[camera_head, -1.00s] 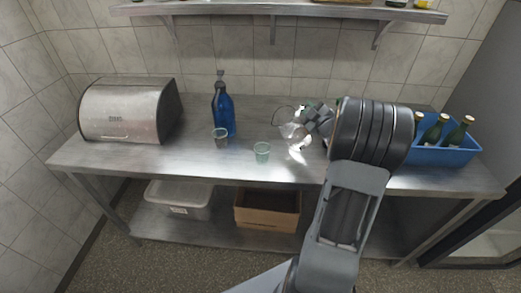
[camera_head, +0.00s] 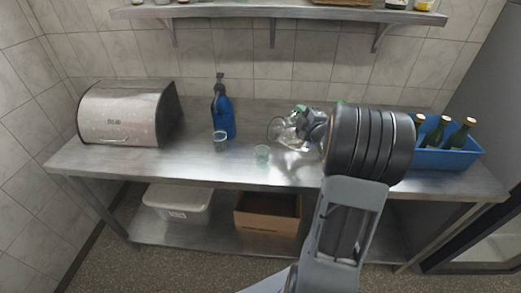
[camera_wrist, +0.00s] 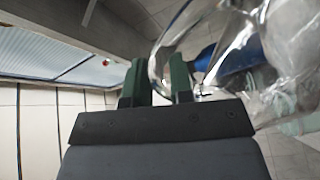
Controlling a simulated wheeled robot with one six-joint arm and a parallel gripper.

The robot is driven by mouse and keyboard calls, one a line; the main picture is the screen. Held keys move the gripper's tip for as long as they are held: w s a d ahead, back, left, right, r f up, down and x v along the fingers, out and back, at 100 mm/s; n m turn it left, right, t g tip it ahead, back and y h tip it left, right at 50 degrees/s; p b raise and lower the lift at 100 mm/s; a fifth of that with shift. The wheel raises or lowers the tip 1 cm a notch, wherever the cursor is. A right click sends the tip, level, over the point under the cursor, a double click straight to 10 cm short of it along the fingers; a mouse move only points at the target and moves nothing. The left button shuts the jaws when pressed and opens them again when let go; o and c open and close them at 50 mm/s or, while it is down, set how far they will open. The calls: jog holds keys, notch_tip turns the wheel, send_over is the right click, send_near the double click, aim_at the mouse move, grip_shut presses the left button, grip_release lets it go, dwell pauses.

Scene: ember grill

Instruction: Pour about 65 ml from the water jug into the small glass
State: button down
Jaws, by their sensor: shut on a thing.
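The clear water jug (camera_head: 288,133) is held above the steel table, tilted with its mouth toward the left. My gripper (camera_head: 312,125) is shut on it from the right, mostly hidden behind my arm. In the wrist view, my gripper's dark green fingers (camera_wrist: 158,82) are beside the jug (camera_wrist: 245,60), which fills the right side. A small greenish glass (camera_head: 262,154) stands upright on the table, below and left of the jug's mouth. Another clear glass (camera_head: 220,141) stands farther left. I cannot tell the water level in the jug or either glass.
A blue bottle (camera_head: 223,112) stands behind the left glass. A steel bread bin (camera_head: 122,112) is at the far left. A blue crate (camera_head: 447,158) with green bottles is at the right. A wall shelf (camera_head: 275,14) runs above.

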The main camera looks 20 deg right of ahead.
aim_at(295, 112)
jog(key=shift+a+r+n, duration=0.35)
jog(key=shift+r+n, duration=0.1)
jog(key=shift+n, duration=0.05)
jog(key=shift+a+r+n+p, duration=0.95)
jog(key=shift+a+n+p, duration=0.1)
jog(key=shift+n, duration=0.25)
dwell(2.9)
jog(key=shift+d+f+b, duration=0.2)
jog(key=shift+f+b, duration=0.05)
jog(key=shift+b, duration=0.05)
jog(key=d+f+m, duration=0.1)
jog(key=m, duration=0.1)
jog(key=d+f+m+b, duration=0.1)
jog(key=shift+d+m, duration=0.35)
jog(key=shift+m, duration=0.05)
jog(key=shift+d+r+m, duration=0.2)
jog(key=shift+d+m, duration=0.3)
jog(key=shift+m, duration=0.4)
jog(key=shift+w+d+f+m+p, duration=0.1)
jog(key=shift+d+f+m+p, duration=0.05)
jog(key=shift+d+m, duration=0.4)
jog(key=shift+d+f+m+p, duration=0.15)
jog(key=shift+d+m, duration=0.3)
jog(key=shift+m, duration=0.1)
jog(key=shift+d, duration=0.1)
